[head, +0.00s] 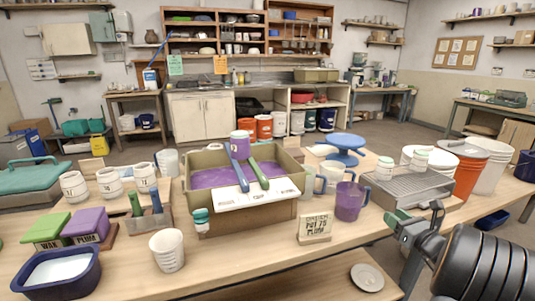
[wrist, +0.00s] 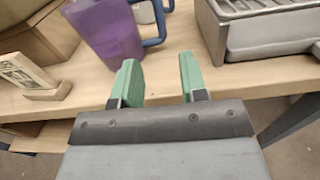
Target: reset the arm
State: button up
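My gripper (head: 398,219) is at the front right of the workbench (head: 120,265) in the head view, with my dark arm behind it. In the wrist view its two green fingers (wrist: 156,85) are spread apart with nothing between them. The purple jug (head: 350,201) stands to the left of my gripper, and it also shows in the wrist view (wrist: 107,32) beyond the left finger. The wire rack on a grey tray (head: 408,187) is just behind and to the right of my gripper.
A sign block (head: 315,228) stands near the front edge. Orange (head: 466,171) and white buckets stand at right. A saucer (head: 367,277) lies lower down.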

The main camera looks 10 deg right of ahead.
jog(key=s+a+f+n+g, duration=0.1)
jog(key=f+n, duration=0.1)
jog(key=a+f+n+g+y, duration=0.1)
jog(key=a+f+n+g, duration=0.1)
jog(key=s+a+f+n+g+y, duration=0.1)
jog(key=f+n, duration=0.1)
jog(key=shift+s+a, duration=0.35)
jog(key=s+a+r+n+g+h+p, duration=0.1)
jog(key=s+a+r+n+g+p, duration=0.4)
jog(key=a+n, duration=0.35)
jog(key=s+a+r+n+g+h+p, duration=0.1)
jog(key=s+a+r+n+g+p, duration=0.1)
jog(key=s+a+n+g+p, duration=0.55)
jog(key=s+a+r+n+t+h+p, duration=0.1)
jog(key=a+r+n+p, duration=0.3)
jog(key=a+r+n, duration=0.1)
jog(key=s+a+r+n+t+h+p, duration=0.1)
jog(key=a+r+n+h+p, duration=0.1)
jog(key=r+n, duration=0.5)
notch_tip(320, 180, up, 3)
jog(key=a+p, duration=0.1)
jog(key=a, duration=0.1)
jog(key=shift+s+a+r+n+p, duration=0.2)
jog(key=shift+s+a+n+p, duration=0.1)
jog(key=shift+a+p, duration=0.1)
